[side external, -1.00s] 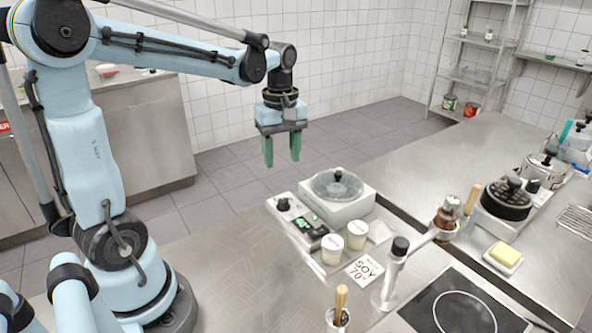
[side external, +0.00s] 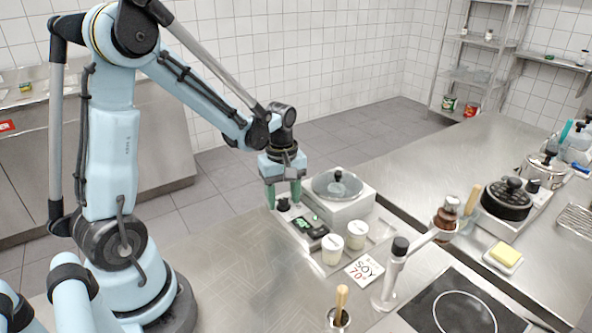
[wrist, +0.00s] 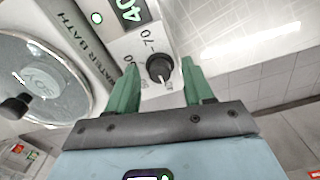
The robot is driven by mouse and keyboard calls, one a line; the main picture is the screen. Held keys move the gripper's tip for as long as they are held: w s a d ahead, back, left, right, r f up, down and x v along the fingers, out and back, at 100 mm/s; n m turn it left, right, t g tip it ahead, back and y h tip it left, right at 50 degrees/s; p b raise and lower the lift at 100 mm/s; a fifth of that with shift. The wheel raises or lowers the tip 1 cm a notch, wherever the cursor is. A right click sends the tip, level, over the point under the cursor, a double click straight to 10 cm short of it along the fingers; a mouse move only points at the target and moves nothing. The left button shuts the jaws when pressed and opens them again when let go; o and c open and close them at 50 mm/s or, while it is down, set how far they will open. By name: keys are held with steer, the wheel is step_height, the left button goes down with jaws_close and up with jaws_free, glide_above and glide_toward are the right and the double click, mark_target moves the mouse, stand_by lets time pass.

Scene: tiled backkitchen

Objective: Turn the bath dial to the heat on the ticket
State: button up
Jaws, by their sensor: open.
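The bath dial (side external: 283,204) is a black knob on the control panel of the white water bath (side external: 350,208). In the wrist view the dial (wrist: 159,67) lies between my two green fingertips, with a printed 70 beside it. Another mark by it is hard to read. My gripper (side external: 283,195) points down over the dial, open, with a finger on either side; it also shows in the wrist view (wrist: 158,75). Contact with the knob cannot be told. The ticket (side external: 364,270) reads SOY 70°. A green-lit display (wrist: 130,9), partly cut off, seems to show 40.
A metal tap-like stand (side external: 396,272) and a wooden-handled tool in a pot (side external: 339,315) are nearer the camera. The counter left of the panel is clear.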

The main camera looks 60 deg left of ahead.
jaws_close()
stand_by(0.3)
